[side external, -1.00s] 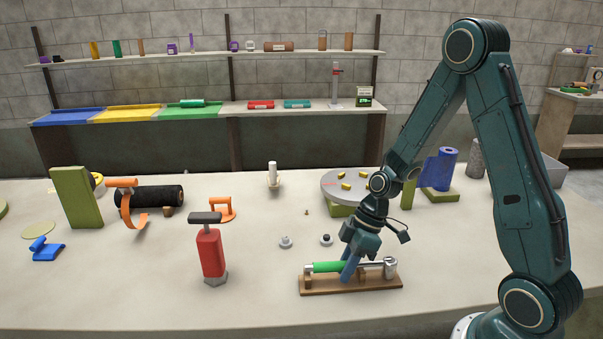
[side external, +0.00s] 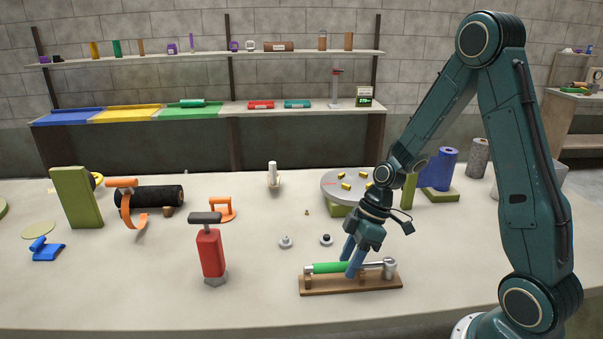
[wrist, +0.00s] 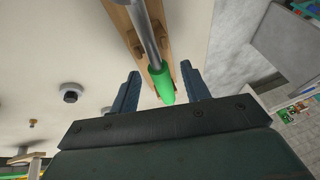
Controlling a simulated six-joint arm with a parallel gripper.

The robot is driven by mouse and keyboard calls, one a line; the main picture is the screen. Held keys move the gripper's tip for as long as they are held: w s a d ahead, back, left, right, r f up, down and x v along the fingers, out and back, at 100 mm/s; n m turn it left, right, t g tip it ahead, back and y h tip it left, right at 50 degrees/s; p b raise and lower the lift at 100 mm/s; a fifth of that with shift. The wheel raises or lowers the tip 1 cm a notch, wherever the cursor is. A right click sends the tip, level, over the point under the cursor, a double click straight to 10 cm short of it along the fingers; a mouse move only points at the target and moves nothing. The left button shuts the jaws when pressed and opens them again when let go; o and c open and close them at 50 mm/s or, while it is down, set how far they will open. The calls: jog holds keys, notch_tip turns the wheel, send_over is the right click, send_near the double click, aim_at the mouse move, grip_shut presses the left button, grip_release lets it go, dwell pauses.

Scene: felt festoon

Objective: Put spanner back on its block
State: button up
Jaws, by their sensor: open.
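The spanner (side external: 328,267) has a green handle and a silver shaft and head. It lies lengthwise on its wooden block (side external: 340,288) near the front of the bench, with the head at the right end. In the wrist view the spanner (wrist: 162,82) lies along the block (wrist: 128,24), its green handle end between my fingers. In the wrist view my gripper's fingers (wrist: 160,90) are apart on either side of the handle, with gaps showing. Part of the shaft is hidden behind the fingers in the side view.
A grey turntable (side external: 345,195) with yellow pieces stands behind my gripper.

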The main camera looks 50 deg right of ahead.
jog(key=v, duration=1.1)
jog(key=shift+r, duration=0.25)
jog(key=shift+d+r, duration=0.1)
jog(key=shift+d, duration=0.05)
jog(key=v, duration=0.9)
jog(key=shift+r, duration=0.35)
dwell(0.5)
jog(key=shift+s+d, duration=0.1)
jog(key=shift+d, duration=0.05)
jog(key=s+a+r+m+t+h, duration=0.1)
jog(key=s+a+r+m+h, duration=0.25)
jog(key=a, duration=0.55)
jog(key=s+a+m+t+h, duration=0.1)
jog(key=s+a+m+t, duration=0.1)
jog(key=s+m, duration=0.3)
jog(key=s+f+t, duration=0.1)
jog(key=s, duration=0.2)
jog(key=shift+s+a, duration=0.35)
